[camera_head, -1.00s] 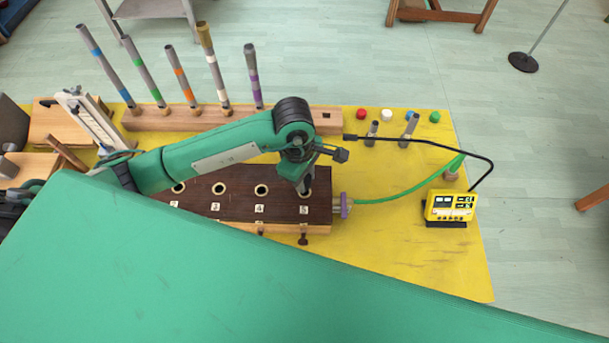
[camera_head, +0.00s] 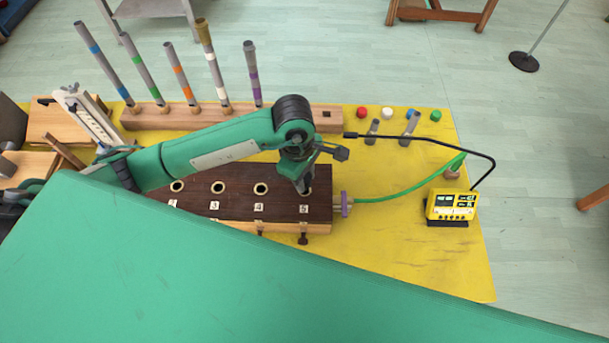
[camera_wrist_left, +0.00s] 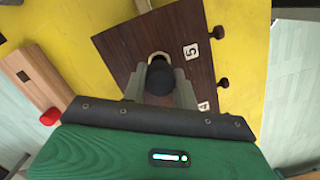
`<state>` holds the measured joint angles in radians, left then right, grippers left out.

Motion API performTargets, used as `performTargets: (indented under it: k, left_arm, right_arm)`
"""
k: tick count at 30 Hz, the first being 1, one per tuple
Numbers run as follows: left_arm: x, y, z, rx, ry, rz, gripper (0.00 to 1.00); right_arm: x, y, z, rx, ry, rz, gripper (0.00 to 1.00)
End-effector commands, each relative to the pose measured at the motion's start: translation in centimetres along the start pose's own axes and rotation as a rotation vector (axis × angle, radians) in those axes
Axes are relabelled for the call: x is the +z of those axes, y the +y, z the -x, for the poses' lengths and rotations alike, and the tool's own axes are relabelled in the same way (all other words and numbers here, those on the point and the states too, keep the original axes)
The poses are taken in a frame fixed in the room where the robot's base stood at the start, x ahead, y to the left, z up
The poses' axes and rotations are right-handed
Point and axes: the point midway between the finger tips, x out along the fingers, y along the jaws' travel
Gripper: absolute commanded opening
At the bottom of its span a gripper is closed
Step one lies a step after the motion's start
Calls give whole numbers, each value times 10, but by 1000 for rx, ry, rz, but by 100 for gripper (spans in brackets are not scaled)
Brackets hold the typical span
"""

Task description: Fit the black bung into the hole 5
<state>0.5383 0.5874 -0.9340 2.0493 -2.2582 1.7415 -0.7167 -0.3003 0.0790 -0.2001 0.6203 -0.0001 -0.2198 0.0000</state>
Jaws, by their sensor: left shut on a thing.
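The black bung (camera_wrist_left: 160,76) is held between the two grey fingers of my left gripper (camera_wrist_left: 160,88). In the head view my left gripper (camera_head: 304,188) is over the right end of the dark brown board (camera_head: 286,207), at the label 5 (camera_head: 304,209). Hole 5 (camera_wrist_left: 159,56) has a pale rim and shows partly past the bung in the left wrist view, beside its label. The bung overlaps the hole's near edge there; I cannot tell whether it touches or has entered. The gripper hides most of hole 5 in the head view. My right gripper is not in view.
A wooden rail (camera_head: 275,120) with several banded tubes stands behind the board. A yellow meter (camera_head: 452,205) and green hose (camera_head: 405,192) are at right. Red (camera_head: 361,113), white (camera_head: 387,113), blue and green stoppers lie behind. The yellow tabletop is clear at front right.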

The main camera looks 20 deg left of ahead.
Motion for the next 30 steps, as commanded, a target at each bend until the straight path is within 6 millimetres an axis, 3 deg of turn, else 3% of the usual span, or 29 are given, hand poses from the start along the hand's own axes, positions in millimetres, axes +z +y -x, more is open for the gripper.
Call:
performTargets:
  k: [30]
  left_arm:
    - [0,0,0,-1,0,-1,7]
  right_arm:
    - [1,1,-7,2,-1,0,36]
